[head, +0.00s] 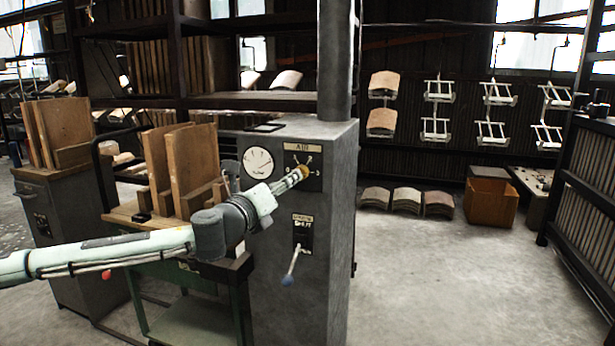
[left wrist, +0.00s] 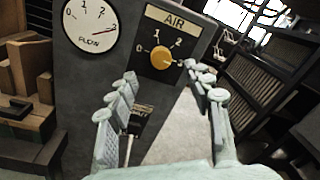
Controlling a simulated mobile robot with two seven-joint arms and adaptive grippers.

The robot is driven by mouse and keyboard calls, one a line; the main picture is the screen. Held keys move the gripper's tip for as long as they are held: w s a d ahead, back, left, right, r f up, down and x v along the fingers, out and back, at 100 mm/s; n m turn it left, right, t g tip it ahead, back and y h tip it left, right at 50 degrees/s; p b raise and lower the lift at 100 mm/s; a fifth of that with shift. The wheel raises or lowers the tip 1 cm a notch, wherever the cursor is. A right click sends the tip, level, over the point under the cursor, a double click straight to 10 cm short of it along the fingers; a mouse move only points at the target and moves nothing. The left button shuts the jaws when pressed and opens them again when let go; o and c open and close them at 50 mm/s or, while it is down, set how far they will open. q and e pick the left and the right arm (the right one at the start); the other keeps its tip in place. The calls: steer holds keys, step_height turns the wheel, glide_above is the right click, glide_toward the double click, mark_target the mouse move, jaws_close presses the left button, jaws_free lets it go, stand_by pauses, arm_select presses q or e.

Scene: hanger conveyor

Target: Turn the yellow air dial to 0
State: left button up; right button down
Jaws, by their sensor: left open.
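The yellow air dial (left wrist: 163,58) is a round knob on a black plate marked AIR, with 0 at its left, 1 and 2 above and 3 at its right. I cannot clearly tell which number it points to. In the head view the dial (head: 305,171) is partly covered by my left gripper (head: 297,176). In the left wrist view the fingers of my left gripper (left wrist: 160,73) are spread wide, one on each side below the dial, with nothing between them. Whether they touch it is unclear. My right gripper is not in view.
A round white gauge (head: 258,162) sits left of the dial on the grey cabinet (head: 335,240). A lever (head: 291,267) with a blue knob hangs below, under a label reading SHUT. Wooden boards (head: 193,160) stand on a bench at the left.

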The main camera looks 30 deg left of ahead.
arm_select(q)
steer(key=w+a+p, duration=0.1)
steer(key=w, duration=0.6)
steer(key=shift+p, duration=0.35)
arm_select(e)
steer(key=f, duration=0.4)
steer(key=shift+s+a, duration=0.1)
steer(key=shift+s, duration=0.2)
arm_select(q)
steer(key=shift+w+a, duration=0.1)
steer(key=shift+c, duration=0.6)
steer(key=c, duration=1)
steer(key=shift+c, duration=0.2)
